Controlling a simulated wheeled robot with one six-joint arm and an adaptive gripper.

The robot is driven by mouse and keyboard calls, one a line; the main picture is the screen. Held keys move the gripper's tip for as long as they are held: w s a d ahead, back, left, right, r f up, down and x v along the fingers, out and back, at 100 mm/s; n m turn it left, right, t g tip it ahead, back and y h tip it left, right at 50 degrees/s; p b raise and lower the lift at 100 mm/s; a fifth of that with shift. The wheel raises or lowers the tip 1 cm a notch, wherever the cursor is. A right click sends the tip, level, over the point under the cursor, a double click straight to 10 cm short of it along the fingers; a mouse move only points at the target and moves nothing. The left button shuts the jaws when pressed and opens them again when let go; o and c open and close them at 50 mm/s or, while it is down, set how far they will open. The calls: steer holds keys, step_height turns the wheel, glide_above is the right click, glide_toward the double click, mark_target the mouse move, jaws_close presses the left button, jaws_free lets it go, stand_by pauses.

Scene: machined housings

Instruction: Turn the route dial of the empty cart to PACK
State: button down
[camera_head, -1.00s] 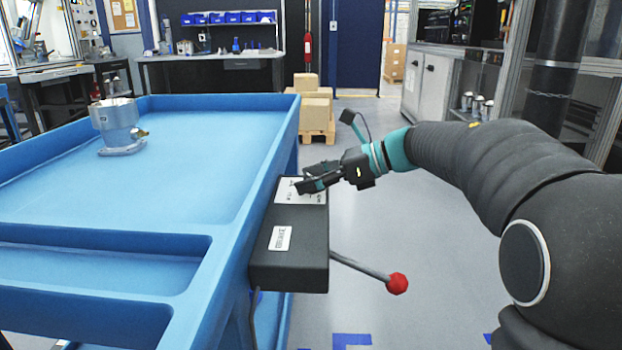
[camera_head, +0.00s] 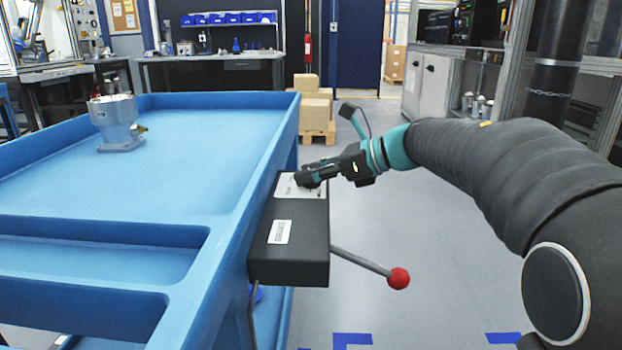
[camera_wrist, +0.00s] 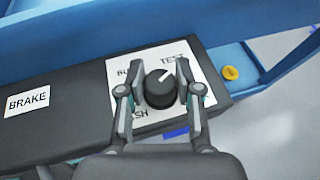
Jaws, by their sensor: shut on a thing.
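The route dial (camera_wrist: 160,90) is a black round knob on a white label plate (camera_wrist: 120,72) in the wrist view. Its white pointer line aims up and right, towards the word TEST. Part of a word starting "BU" shows at upper left and one ending "SH" at lower left; the fingers cover other lettering, and I cannot read PACK. My gripper (camera_wrist: 159,72) is shut on the dial, one finger on each side. The blue cart (camera_head: 225,218) carries the dial's black box (camera_head: 290,258).
A grey metal housing (camera_head: 117,124) stands on the cart's top tray. A lever with a red ball (camera_head: 399,278) sticks out from the box, near a BRAKE label (camera_wrist: 27,101). Cardboard boxes (camera_head: 316,110) stand behind the cart. The floor right of it is clear.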

steer(key=m+t+h+b, duration=0.1)
steer(key=m+t, duration=0.2)
steer(key=shift+s+b, duration=0.1)
steer(key=shift+b, duration=0.2)
steer(key=shift+m+t+h+p, duration=0.35)
steer(key=shift+m+t+h, duration=0.95)
steer(key=shift+m+t, duration=0.15)
steer(key=c, duration=0.8)
jaws_free()
steer(key=v, duration=1.1)
steer(key=shift+s+d+r, duration=0.2)
steer(key=shift+s+d, duration=0.05)
steer(key=shift+s, duration=0.05)
steer(key=shift+m, duration=0.25)
